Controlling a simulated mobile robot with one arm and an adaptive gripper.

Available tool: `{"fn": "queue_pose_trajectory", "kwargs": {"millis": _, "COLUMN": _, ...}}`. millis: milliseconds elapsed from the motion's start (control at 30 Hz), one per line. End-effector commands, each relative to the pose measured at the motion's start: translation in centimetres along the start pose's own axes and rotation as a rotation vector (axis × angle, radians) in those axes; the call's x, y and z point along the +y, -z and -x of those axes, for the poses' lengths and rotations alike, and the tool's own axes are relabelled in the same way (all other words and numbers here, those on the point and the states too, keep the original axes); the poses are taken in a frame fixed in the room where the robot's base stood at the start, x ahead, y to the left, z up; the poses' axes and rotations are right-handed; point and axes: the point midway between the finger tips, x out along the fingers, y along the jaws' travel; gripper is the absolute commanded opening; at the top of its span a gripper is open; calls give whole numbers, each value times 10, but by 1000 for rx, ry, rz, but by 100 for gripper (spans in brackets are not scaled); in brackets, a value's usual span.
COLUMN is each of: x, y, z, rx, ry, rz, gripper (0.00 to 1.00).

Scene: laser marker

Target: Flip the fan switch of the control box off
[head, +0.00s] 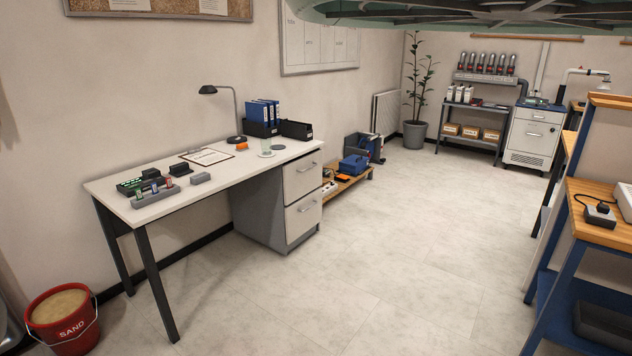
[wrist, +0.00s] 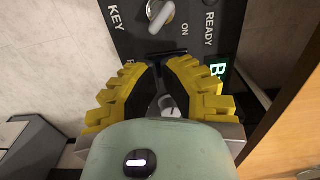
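The control box (wrist: 200,45) shows in the wrist view as a dark panel with the white words KEY, ON and READY. A pale knob (wrist: 160,14) is at its top. My gripper (wrist: 164,62), with yellow fingers and black pads, is at the panel below the knob. My gripper is not in the head view.
The head view shows a desk (head: 160,207), a red sand bucket (head: 62,320), a shelf (head: 590,228) at right and open floor between.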

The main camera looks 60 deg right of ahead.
Motion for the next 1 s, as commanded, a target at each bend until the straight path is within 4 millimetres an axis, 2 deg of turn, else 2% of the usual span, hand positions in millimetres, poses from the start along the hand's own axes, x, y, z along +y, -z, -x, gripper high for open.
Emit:
{"fn": "queue_pose_trajectory", "kwargs": {"millis": 567, "x": 1, "y": 0, "z": -5, "rx": 1, "ry": 0, "rz": -3, "gripper": 0}}
{"fn": "queue_pose_trajectory", "kwargs": {"millis": 1000, "x": 0, "y": 0, "z": 26, "rx": 0, "ry": 1, "rz": -3, "gripper": 0}}
